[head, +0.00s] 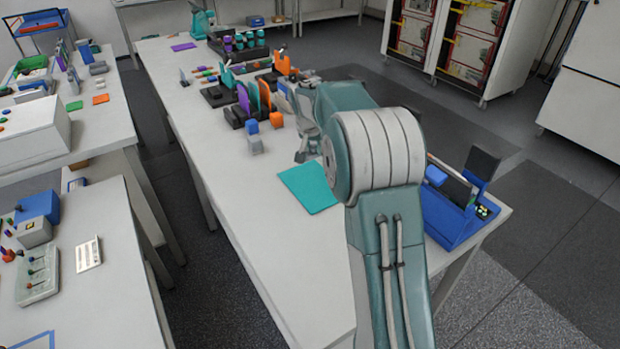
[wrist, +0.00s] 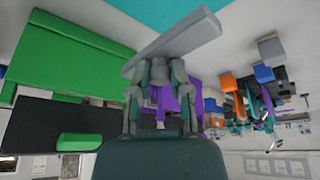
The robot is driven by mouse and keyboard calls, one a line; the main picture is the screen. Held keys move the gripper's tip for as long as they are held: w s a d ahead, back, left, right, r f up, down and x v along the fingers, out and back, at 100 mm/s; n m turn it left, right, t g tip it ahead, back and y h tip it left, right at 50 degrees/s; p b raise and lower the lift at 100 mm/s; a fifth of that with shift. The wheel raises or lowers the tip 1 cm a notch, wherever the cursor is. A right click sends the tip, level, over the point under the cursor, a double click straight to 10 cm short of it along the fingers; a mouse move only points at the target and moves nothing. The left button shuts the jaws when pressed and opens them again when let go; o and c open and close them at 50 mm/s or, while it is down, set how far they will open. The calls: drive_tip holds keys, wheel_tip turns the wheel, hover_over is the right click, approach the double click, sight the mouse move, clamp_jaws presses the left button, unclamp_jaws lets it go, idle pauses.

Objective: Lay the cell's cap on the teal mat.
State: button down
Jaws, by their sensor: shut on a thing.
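My gripper (wrist: 160,66) is shut on a long, flat grey piece, which looks like the cap (wrist: 172,40), in the wrist view. The piece lies across the fingertips, slanted in the picture. The teal mat (head: 309,187) lies flat and bare on the long white table in the head view, left of my arm. A strip of the mat (wrist: 130,8) shows at the top edge of the wrist view, past the held piece. In the head view my arm hides much of my gripper and the held piece. I cannot tell which thing is the cell.
A grey cube (head: 255,146), a blue cube (head: 251,127) and an orange cube (head: 276,120) stand beyond the mat. Dark racks with purple and orange plates stand behind them. A blue holder (head: 452,215) stands right of my arm. Table left of and before the mat is clear.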

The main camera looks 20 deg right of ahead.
sight(314, 180)
wheel_tip(314, 180, down, 10)
drive_tip(key=shift+s+r, duration=0.1)
idle(0.4)
drive_tip(key=c, duration=0.6)
unclamp_jaws()
